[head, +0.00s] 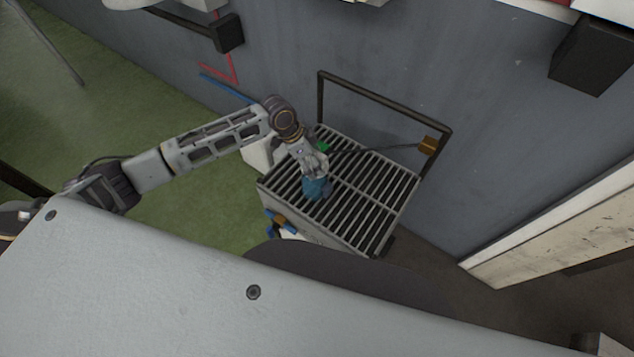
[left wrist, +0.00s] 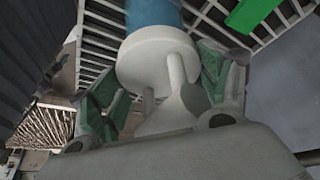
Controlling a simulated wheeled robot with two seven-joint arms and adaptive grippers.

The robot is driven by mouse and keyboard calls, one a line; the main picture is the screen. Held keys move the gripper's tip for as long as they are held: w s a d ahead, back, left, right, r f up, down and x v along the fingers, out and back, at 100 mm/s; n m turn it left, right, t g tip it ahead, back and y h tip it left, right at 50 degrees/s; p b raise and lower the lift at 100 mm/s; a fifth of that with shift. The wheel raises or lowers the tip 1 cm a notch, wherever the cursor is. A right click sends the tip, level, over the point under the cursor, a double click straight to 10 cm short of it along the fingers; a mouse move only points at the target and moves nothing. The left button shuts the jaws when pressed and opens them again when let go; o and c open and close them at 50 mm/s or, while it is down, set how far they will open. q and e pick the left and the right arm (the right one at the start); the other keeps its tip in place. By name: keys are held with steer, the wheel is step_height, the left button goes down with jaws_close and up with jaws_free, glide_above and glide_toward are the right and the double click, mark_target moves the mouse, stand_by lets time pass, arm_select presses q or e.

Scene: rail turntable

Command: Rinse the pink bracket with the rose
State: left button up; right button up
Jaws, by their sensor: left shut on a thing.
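My left gripper (head: 314,164) is over the slatted grate and shut on the rose. In the left wrist view the rose (left wrist: 157,58) is a pale disc with a pale stem between the green-padded fingers (left wrist: 160,95). A blue column (left wrist: 153,13) extends from the disc's face. In the head view this blue column (head: 316,189) stands between the gripper and the grate; it looks like spray. I cannot make out the pink bracket in either view. My right gripper is not in view.
The grate (head: 375,215) tops a box-like stand with a dark frame (head: 385,101) at its back. A dark hose runs from the gripper to an orange-brown block (head: 429,145). A green piece (head: 323,146) lies behind the gripper. A grey wall (head: 480,130) stands behind.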

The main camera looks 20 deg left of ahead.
arm_select(q)
steer(key=shift+s+d+r, duration=0.1)
steer(key=shift+s+d, duration=0.05)
steer(key=shift+d, duration=0.3)
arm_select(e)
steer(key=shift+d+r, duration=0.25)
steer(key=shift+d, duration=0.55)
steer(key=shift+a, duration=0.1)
arm_select(q)
steer(key=shift+s+d+p, duration=0.15)
steer(key=shift+d+p, duration=0.2)
steer(key=shift+d, duration=0.25)
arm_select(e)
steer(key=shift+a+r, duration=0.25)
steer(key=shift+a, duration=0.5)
